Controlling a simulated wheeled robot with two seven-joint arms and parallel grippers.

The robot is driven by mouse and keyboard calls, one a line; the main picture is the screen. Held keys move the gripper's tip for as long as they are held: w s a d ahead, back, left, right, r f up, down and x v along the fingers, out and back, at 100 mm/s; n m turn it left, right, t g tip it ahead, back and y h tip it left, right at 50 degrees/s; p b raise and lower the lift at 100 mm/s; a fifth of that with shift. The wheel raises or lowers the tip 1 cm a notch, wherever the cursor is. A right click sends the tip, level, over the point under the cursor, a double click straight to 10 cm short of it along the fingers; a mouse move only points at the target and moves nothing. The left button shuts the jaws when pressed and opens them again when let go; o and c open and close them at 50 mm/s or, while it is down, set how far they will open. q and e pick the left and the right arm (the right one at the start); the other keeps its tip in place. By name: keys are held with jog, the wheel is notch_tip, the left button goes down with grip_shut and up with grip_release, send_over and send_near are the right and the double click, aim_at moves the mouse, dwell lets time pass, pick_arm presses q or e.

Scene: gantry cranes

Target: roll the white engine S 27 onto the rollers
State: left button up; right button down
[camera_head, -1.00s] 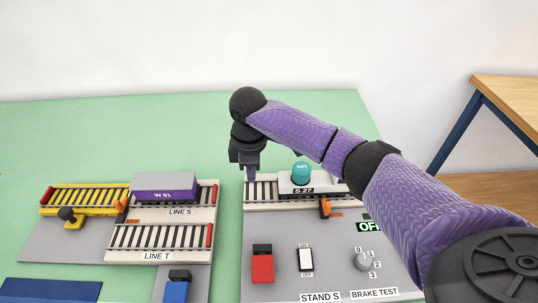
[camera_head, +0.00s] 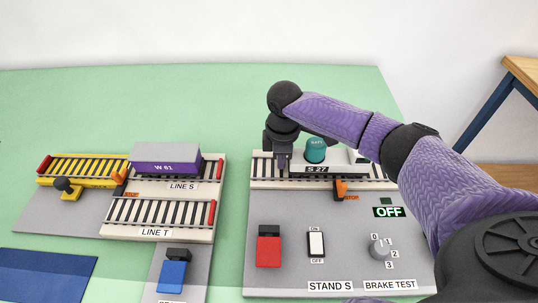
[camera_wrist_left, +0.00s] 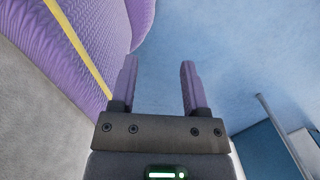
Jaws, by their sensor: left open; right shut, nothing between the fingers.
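The white engine S 27 (camera_head: 345,158) sits on the track of Stand S (camera_head: 262,182), with a teal knob (camera_head: 315,150) on top. Bare rollers (camera_head: 263,166) show to its left. An orange stop (camera_head: 341,188) stands at the track's front edge, before the engine. My right gripper (camera_head: 283,168) is shut and empty, pointing down at the engine's left end; I cannot tell whether it touches. My right forearm hides part of the engine's right side. My left gripper (camera_wrist_left: 158,75) is open and empty in the left wrist view, away from the engine.
The green table behind is clear.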

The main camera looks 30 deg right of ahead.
aim_at(342, 155)
pick_arm(q)
jog(key=shift+w, duration=0.4)
pick_arm(e)
jog(key=shift+s+d, duration=0.1)
jog(key=shift+d+r, duration=0.1)
jog(key=s+d+p, duration=0.2)
jog(key=d+p, duration=0.1)
jog(key=s+d+p, duration=0.1)
jog(key=d+p, duration=0.1)
jog(key=shift+s+r, duration=0.1)
jog(key=shift+r, duration=0.3)
jog(key=s+d, duration=0.1)
jog(key=d, duration=0.1)
jog(key=s+d+p, duration=0.1)
jog(key=s+d+f, duration=0.1)
jog(key=d, duration=0.1)
jog(key=shift+s+d+p, duration=0.2)
jog(key=shift+d+p, duration=0.1)
jog(key=shift+p, duration=0.05)
jog(key=shift+d, duration=0.15)
pick_arm(q)
jog(key=w+d+r, duration=0.2)
jog(key=d+r, duration=0.1)
jog(key=r, duration=0.3)
jog(key=shift+w+r+t+h, duration=0.2)
jog(key=shift+w+t+h, duration=0.1)
jog(key=shift+t, duration=0.1)
